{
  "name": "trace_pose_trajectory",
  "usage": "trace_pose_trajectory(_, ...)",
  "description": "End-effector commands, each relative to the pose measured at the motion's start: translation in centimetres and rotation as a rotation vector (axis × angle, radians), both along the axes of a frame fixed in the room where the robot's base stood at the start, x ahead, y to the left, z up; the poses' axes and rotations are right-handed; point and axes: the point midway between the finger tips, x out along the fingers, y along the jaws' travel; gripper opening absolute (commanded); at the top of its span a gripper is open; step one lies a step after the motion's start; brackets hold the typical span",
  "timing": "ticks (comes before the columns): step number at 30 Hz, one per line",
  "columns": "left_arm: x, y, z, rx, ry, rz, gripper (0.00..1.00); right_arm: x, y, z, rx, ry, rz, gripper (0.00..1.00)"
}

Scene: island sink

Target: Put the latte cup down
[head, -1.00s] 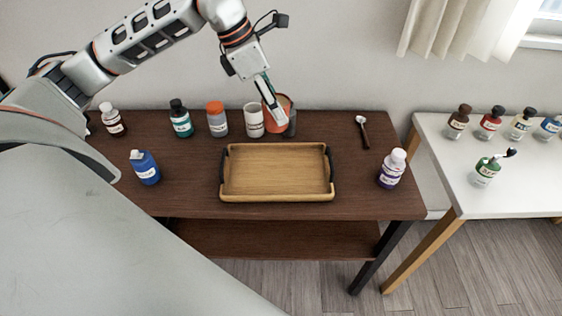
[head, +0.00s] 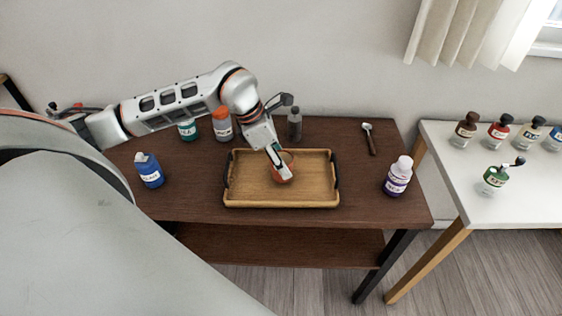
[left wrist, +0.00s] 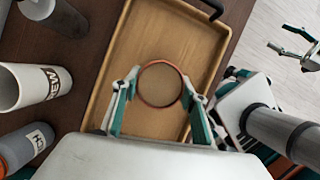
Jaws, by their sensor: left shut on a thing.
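The latte cup (head: 283,176) is a small round orange-brown cup. It is over the middle of the wooden tray (head: 240,200). My left gripper (head: 280,170) is shut on the cup and covers part of it in the head view. In the left wrist view, the cup's round rim (left wrist: 160,62) sits between the two teal fingers, one on each side. I cannot tell whether its base touches the tray. My right gripper (left wrist: 290,42) shows at the right edge of the left wrist view, its fingers apart and empty.
A blue bottle (head: 150,172) is left, a purple-labelled bottle (head: 397,178) and spoon (head: 370,138) right. A white mug (left wrist: 25,87) shows in the wrist view.

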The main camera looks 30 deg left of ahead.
Motion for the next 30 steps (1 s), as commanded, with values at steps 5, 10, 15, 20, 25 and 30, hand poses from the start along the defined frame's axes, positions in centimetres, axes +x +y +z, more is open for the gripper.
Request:
trace_pose_trajectory(5,0.1,0.0,-0.4,0.0,-0.003,0.0,0.15,0.0,0.0,0.0,0.0,0.0,0.0,0.58)
trace_pose_trajectory(10,0.0,0.0,-0.6,0.001,-0.002,0.0,0.15,0.0,0.0,-0.1,0.0,0.0,0.0,0.58)
trace_pose_trajectory(15,0.0,0.0,-0.8,0.001,-0.001,-0.001,0.6,0.0,0.0,-0.2,0.0,0.001,0.0,0.58)
trace_pose_trajectory(20,0.0,0.0,-0.7,0.001,-0.001,-0.001,0.6,0.0,0.0,-0.2,0.0,0.001,0.0,0.58)
trace_pose_trajectory(25,0.0,0.0,-0.6,0.001,-0.001,-0.001,0.6,0.0,0.0,-0.1,0.0,0.0,0.0,0.58)
trace_pose_trajectory(30,-0.2,0.5,0.8,0.003,-0.004,0.001,0.6,0.0,0.0,0.1,0.0,-0.001,-0.001,0.58)
